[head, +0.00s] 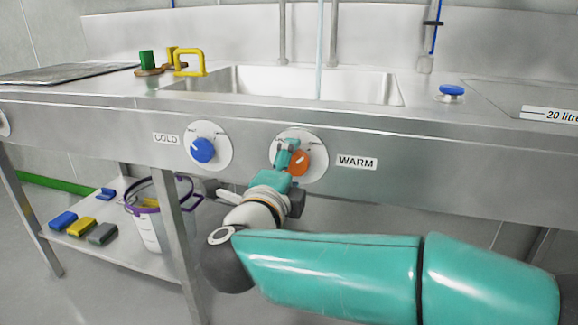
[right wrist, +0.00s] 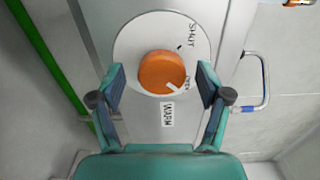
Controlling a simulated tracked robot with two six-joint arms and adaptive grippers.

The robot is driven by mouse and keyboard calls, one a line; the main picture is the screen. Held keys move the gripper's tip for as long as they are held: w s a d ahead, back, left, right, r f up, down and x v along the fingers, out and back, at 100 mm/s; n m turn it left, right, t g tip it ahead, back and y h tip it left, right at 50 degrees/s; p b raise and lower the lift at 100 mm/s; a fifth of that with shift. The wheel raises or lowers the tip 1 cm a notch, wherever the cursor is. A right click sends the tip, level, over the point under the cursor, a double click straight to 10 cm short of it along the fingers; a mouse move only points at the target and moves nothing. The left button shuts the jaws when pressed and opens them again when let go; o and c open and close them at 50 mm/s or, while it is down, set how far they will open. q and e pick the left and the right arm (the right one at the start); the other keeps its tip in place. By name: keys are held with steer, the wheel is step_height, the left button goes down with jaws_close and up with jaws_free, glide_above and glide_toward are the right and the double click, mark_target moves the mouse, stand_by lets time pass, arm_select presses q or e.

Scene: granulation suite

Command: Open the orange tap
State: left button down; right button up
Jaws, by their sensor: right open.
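The orange tap knob (head: 299,162) sits on a round white dial plate (head: 318,145) on the sink's front panel, left of the WARM label (head: 356,162). In the right wrist view the orange knob (right wrist: 161,72) carries a white mark on its lower right, close to the OPEN lettering; SHUT is at the plate's upper right. My right gripper (head: 287,152) is in front of the dial and partly hides it in the head view. Its fingers (right wrist: 160,88) are open, one on each side of the knob, with visible gaps. My left gripper is not in view.
A blue COLD knob (head: 203,150) is to the left. A thin pale-blue column like water (head: 319,50) drops into the basin (head: 300,84). A blue button (head: 451,91) is on the counter at right. A purple-rimmed bucket (head: 148,230) stands on the lower shelf.

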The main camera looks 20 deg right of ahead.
steer(key=v, duration=1.1)
